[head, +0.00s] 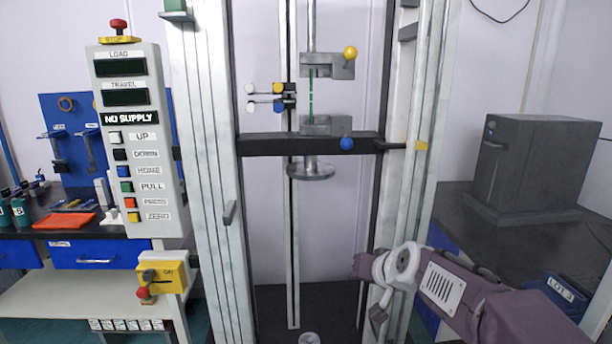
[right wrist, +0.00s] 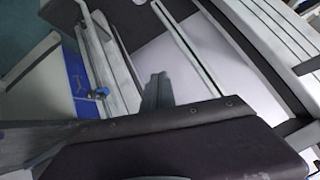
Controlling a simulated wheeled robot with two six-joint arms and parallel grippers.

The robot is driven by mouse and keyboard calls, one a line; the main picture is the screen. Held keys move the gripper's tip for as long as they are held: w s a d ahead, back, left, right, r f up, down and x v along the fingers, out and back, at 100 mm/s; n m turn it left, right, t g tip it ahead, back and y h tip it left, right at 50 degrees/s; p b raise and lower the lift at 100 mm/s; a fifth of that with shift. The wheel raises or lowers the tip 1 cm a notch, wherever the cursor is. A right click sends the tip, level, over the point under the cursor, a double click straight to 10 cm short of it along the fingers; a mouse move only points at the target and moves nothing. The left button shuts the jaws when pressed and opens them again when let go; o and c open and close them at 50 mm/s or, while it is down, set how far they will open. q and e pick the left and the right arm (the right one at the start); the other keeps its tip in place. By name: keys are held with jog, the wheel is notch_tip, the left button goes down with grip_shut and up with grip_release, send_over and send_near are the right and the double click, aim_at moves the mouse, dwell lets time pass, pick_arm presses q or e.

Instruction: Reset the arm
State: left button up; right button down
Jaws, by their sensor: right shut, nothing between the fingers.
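The task's arm most likely means my own right arm (head: 455,290), which comes in from the lower right in the head view, purple with pale grey joints. Its right gripper (head: 378,318) is low in front of the test frame's right post. It is shut and empty, and its dark fingers also show in the right wrist view (right wrist: 156,90). My left arm and gripper are not in view. The test frame's crosshead (head: 275,145) is dark. Above it a thin green specimen (head: 311,95) stands upright between an upper grip (head: 328,66) and a lower grip (head: 325,125).
A control panel (head: 128,140) with several buttons and a red stop knob (head: 119,27) stands left of the frame. A yellow box (head: 163,275) with a red knob sits below it. A grey cabinet (head: 530,160) stands on the right bench.

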jog(key=s+d+f+n+g+h, duration=0.25)
jog(key=s+f+g, duration=0.55)
jog(key=s+f, duration=1.55)
notch_tip(320, 180, up, 22)
jog(key=p, duration=1.9)
jog(key=shift+s+d+f+y+p, duration=0.2)
jog(key=shift+s+y+p, duration=0.05)
jog(key=shift+y+p, duration=0.1)
